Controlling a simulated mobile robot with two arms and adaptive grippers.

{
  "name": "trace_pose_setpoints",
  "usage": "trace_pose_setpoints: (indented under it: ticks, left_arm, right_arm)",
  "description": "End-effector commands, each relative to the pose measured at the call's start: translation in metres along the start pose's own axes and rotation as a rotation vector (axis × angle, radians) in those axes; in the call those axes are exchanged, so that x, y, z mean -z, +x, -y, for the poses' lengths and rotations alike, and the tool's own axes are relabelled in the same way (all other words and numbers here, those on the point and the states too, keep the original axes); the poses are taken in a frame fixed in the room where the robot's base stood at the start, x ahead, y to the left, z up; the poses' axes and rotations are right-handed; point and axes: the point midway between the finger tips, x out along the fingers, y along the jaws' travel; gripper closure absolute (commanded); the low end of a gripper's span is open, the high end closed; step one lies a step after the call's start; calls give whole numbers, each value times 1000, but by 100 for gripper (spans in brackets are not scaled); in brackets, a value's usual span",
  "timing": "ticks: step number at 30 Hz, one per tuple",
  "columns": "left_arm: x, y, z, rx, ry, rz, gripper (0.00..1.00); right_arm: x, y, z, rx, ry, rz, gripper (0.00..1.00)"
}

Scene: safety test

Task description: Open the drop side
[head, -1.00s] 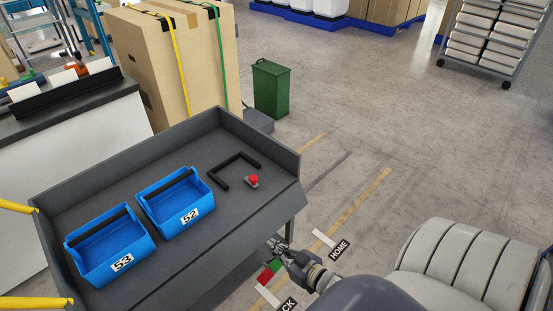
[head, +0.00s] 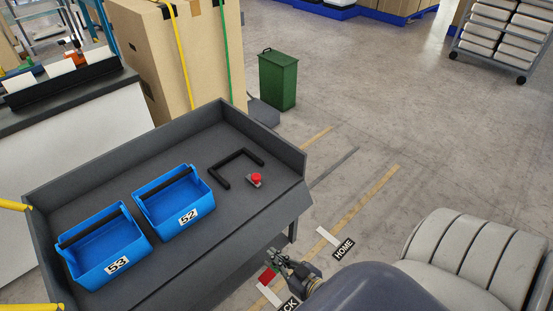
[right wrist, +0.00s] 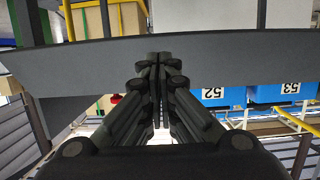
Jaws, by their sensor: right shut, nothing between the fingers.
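A dark grey cart (head: 120,245) stands at the left, and a long grey side panel (head: 235,255) runs along its near edge. In the right wrist view the panel (right wrist: 250,60) crosses the picture just beyond the fingers. I cannot clearly make out a latch or whether the fingers touch the panel. My right gripper (head: 275,256) is shut and empty, low beside the near side towards its right end; its fingers (right wrist: 157,65) are together in the wrist view. My left gripper is not in view.
On the cart are two blue bins, 52 (head: 207,207) and 53 (head: 83,277), a black handle-shaped bar (head: 219,181) and a red button (head: 257,177). A green bin (head: 278,82) and large carton (head: 170,65) stand behind. Floor to the right is mostly clear, with a HOME label (head: 344,249).

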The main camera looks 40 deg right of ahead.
Motion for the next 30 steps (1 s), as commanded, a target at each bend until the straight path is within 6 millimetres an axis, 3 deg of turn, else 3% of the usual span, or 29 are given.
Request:
trace_pose_setpoints:
  ticks: [8,11,21,30]
  left_arm:
    - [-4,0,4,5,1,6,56]
    - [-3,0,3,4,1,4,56]
    - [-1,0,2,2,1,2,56]
    - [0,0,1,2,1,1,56]
  right_arm:
    - [0,-6,0,0,0,1,100]
    - [-1,-18,0,0,0,2,100]
    - [-1,-87,0,0,1,4,100]
    - [0,-119,0,0,-1,0,100]
